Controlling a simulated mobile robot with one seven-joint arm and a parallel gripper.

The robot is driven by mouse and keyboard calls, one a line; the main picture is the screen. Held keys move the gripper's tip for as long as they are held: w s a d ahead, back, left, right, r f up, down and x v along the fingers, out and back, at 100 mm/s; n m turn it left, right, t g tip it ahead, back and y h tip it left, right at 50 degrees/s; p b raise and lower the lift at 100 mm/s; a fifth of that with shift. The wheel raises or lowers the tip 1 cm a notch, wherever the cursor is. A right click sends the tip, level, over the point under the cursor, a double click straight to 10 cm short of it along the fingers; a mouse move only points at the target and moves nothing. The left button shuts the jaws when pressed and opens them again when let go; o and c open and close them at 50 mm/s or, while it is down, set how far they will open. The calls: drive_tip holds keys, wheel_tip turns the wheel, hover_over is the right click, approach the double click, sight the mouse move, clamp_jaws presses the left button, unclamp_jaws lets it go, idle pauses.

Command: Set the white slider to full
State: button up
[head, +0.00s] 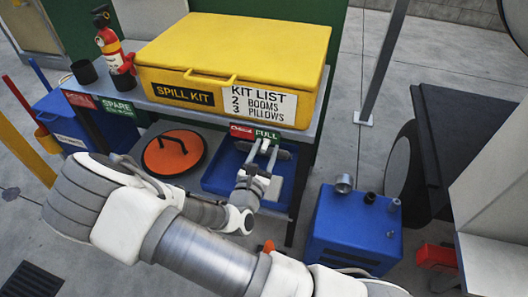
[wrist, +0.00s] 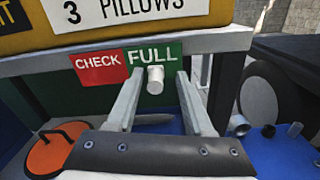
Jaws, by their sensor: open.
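The white slider (wrist: 155,79) is a short pale knob in the wrist view. It shows in front of the lower part of the green FULL half (wrist: 152,58) of the label, right of the red CHECK half (wrist: 103,67). My gripper (wrist: 159,88) is open, with one finger on each side of the knob in the picture and a visible gap on both sides. I cannot tell how deep the fingertips reach around it. In the head view my gripper (head: 264,147) is just below the same label (head: 267,134), and the fingers largely hide the slider.
A yellow spill kit box (head: 240,55) sits on the grey shelf (head: 215,115) above the label. Below are an orange round lid (head: 160,153) and a blue tray (head: 222,178). A blue container (head: 350,232) with fittings stands at the right. A fire extinguisher (head: 110,45) stands at the left.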

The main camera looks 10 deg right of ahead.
drive_tip(key=p+v, duration=0.3)
drive_tip(key=v, duration=1.4)
drive_tip(key=shift+s, duration=0.2)
drive_tip(key=s+d+r+m+g, duration=0.3)
drive_tip(key=d+r+m+g, duration=0.45)
drive_tip(key=m, duration=0.35)
drive_tip(key=s+d+r+m+g, duration=0.3)
drive_tip(key=d+r+m+g, duration=0.35)
drive_tip(key=m+g, duration=0.35)
wheel_tip(320, 180, up, 29)
drive_tip(key=s+m+t+y+p, duration=0.1)
drive_tip(key=m+t+y+p, duration=0.5)
drive_tip(key=p, duration=1)
drive_tip(key=shift+s+d+m+y, duration=0.15)
drive_tip(key=shift+s+m+y, duration=0.2)
drive_tip(key=shift+m, duration=0.75)
